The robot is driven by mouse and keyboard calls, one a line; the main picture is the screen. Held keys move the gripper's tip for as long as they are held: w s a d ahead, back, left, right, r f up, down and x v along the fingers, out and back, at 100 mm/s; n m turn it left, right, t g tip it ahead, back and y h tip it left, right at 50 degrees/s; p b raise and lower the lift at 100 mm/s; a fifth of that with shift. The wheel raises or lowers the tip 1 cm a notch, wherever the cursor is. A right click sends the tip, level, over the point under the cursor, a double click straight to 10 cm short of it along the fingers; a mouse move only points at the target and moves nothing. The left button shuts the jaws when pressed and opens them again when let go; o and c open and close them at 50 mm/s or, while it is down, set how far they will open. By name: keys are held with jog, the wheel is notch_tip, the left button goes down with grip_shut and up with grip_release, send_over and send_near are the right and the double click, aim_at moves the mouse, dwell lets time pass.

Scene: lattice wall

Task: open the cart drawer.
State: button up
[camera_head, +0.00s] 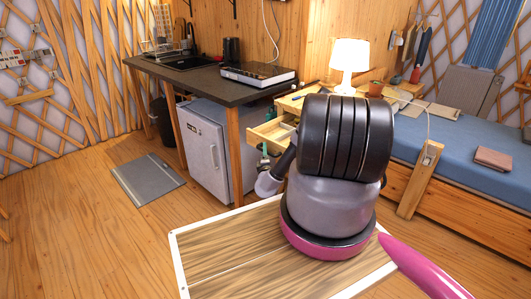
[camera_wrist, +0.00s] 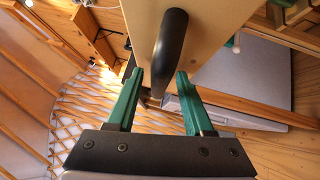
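The wooden cart (camera_head: 296,103) stands between the dark counter and the blue bed in the head view. Its drawer (camera_head: 264,138) juts out toward the left, with part of its inside showing; my arm hides the rest. In the wrist view the pale drawer front (camera_wrist: 205,30) fills the top middle and carries a black curved handle (camera_wrist: 170,45). My gripper (camera_wrist: 159,75) has two green fingers spread apart, with the lower part of the handle in the gap between them. Neither finger clearly touches it. In the head view my gripper is mostly hidden behind my arm.
A dark counter (camera_head: 190,75) with a sink and hob stands left of the cart, above a white fridge (camera_head: 203,150). A lit lamp (camera_head: 350,58) stands on the cart. The bed (camera_head: 460,150) is at the right. Wooden floor (camera_head: 80,220) is clear at the left.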

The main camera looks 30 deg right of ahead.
jog(key=shift+s, duration=0.1)
jog(key=v, duration=1)
jog(key=shift+s, duration=0.3)
jog(key=shift+a, duration=0.15)
